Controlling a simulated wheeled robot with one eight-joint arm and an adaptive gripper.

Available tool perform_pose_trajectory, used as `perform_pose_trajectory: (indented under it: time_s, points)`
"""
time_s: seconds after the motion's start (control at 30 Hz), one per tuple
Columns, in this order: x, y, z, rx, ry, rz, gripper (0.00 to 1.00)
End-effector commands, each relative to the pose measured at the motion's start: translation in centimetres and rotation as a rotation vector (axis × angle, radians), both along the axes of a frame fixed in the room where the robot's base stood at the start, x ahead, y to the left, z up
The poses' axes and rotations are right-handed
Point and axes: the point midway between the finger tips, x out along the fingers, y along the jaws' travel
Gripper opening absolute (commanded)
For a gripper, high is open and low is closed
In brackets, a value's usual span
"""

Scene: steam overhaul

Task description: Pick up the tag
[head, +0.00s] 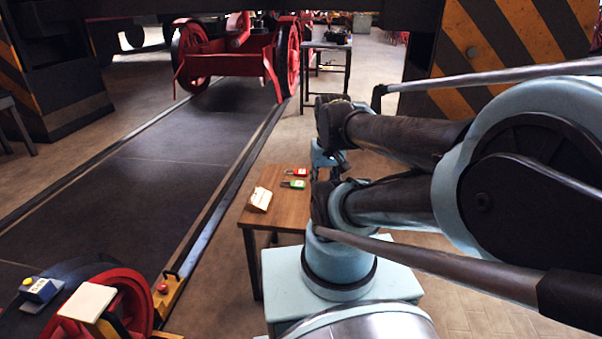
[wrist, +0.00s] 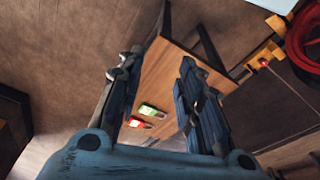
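A small white tag (head: 260,199) with faint marks lies on the left part of a small wooden table (head: 277,213) in the head view. I cannot make it out in the wrist view, where the right finger covers part of the tabletop (wrist: 172,68). My gripper (wrist: 159,62) is open and empty, its two fingers spread wide over the table. In the head view my arm hides most of the gripper, which is beyond the tag, to its right. I see no contact between gripper and tag.
A red padlock (head: 297,172) and a green padlock (head: 294,184) lie on the table behind and right of the tag. A dark rail track (head: 150,165) runs left of the table. A red wheel (head: 125,300) stands at the lower left. Open floor lies around the table.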

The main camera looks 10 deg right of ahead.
Motion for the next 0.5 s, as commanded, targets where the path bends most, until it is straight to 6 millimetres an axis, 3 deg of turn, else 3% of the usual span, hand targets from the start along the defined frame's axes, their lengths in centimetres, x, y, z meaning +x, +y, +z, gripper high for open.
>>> perform_pose_trajectory:
  time_s: [0.2, 0.33, 0.5]
  points:
    - [0.0, 0.0, 0.0, 0.000, 0.000, 0.000, 0.33]
    - [-0.7, 0.0, 0.6, -0.001, -0.010, 0.006, 0.63]
    - [0.9, -0.1, 2.0, -0.011, -0.001, 0.058, 0.63]
